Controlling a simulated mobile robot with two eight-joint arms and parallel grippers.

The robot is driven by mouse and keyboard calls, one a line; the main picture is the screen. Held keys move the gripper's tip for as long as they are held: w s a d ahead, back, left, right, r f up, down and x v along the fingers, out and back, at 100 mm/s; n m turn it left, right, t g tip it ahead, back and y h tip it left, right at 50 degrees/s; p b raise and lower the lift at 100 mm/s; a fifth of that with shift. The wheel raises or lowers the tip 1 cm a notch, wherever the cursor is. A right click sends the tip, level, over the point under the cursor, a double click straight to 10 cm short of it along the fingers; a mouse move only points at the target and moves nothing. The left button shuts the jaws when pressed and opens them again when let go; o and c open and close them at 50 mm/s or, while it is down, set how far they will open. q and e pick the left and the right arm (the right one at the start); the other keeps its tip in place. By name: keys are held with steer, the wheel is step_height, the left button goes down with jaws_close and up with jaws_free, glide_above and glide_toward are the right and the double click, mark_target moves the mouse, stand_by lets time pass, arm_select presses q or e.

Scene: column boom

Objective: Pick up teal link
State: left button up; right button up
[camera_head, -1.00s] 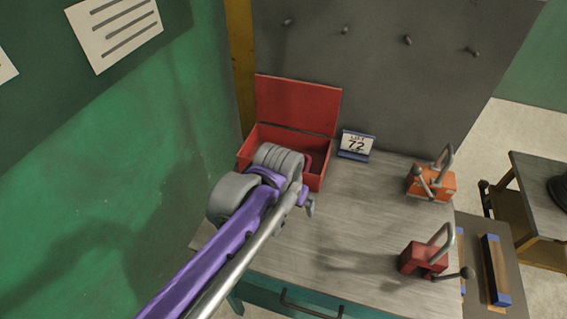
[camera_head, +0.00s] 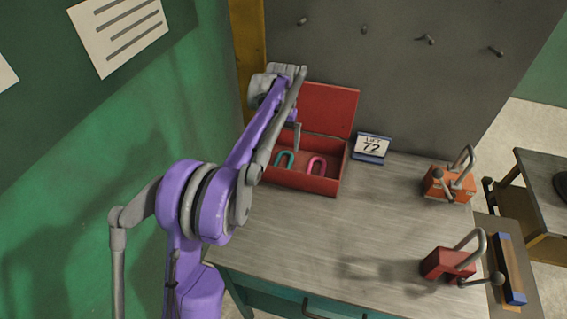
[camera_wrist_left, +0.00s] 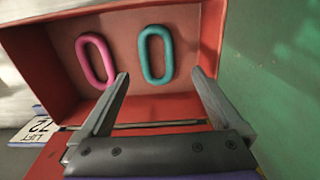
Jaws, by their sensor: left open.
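The teal link (camera_head: 285,159) is an oblong ring lying in the left part of an open red box (camera_head: 318,184) on the workbench. In the left wrist view the teal link (camera_wrist_left: 156,54) lies on the box floor, ahead of and between my open fingers. A pink link (camera_head: 317,166) lies beside it; the wrist view shows it too (camera_wrist_left: 95,61), left of the teal one. My left gripper (camera_head: 297,145) reaches over the box from the left. Its fingers (camera_wrist_left: 161,82) are open, empty and apart from both links. My right gripper is not seen.
The box's raised lid (camera_head: 328,108) stands at the back. A sign reading 72 (camera_head: 371,148) stands right of the box. An orange block padlock-like item (camera_head: 449,184) and a red one (camera_head: 448,263) stand on the right. The bench middle (camera_head: 335,225) is clear. A green wall (camera_head: 150,130) is close on the left.

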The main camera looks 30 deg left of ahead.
mark_target(283, 164)
arm_select(q)
steer(key=f, duration=0.7)
steer(key=shift+w+d, duration=0.1)
steer(key=shift+d, duration=0.15)
steer(key=c, duration=1.5)
step_height(283, 164, up, 10)
